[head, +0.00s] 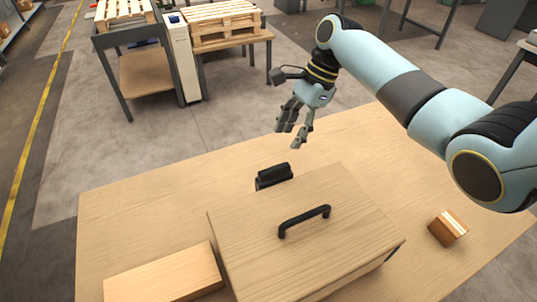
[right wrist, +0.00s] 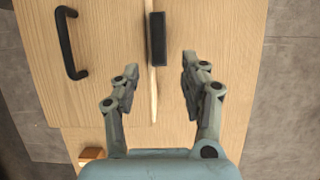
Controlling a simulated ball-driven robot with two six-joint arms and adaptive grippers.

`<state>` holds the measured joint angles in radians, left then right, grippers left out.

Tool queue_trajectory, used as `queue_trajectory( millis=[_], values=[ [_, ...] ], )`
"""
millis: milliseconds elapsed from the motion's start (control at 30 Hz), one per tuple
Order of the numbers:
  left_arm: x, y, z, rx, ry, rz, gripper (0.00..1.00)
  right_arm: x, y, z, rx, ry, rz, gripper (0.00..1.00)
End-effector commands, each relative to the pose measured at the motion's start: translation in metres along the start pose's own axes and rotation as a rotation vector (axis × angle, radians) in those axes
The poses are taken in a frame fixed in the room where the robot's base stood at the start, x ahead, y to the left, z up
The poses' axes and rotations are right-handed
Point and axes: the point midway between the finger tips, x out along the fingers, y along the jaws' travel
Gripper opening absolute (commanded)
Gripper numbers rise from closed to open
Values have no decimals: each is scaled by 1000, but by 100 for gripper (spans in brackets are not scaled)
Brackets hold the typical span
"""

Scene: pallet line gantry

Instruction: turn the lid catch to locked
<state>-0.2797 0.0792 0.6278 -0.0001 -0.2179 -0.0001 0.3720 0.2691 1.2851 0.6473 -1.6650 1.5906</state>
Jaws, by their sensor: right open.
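A wooden box with a flat lid (head: 250,225) stands on the table, with a black bar handle (head: 304,220) on top. The black lid catch (head: 274,175) sits at the box's far edge, its bar lying along that edge. In the right wrist view the catch (right wrist: 157,38) is upright in the picture, beside the lid edge and the handle (right wrist: 70,42). My right gripper (head: 291,134) is open and empty, above and beyond the catch, apart from it. In the right wrist view the catch lies ahead of the gap between its fingers (right wrist: 154,88). My left gripper is out of view.
A pale wooden block (head: 165,276) lies left of the box. A small brown carton (head: 448,228) stands on the table at the right. The wooden table (head: 130,215) is clear behind the box. Racks with pallets (head: 222,20) stand farther back on the floor.

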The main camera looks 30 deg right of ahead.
Motion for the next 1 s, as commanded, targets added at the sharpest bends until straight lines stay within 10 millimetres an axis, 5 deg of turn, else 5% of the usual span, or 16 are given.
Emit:
queue_trajectory(
  millis=[300, 500, 733, 1000],
  values=[
    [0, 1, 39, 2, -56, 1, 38, 56, 1, 1, 1, -2, 3, 44],
    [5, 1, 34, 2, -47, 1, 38, 90, 1, 0, 1, -1, 2, 44],
    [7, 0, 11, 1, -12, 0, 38, 104, 0, -1, 0, 2, 1, 44],
    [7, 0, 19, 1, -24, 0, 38, 104, 0, -1, 0, 2, 0, 39]
  ],
)
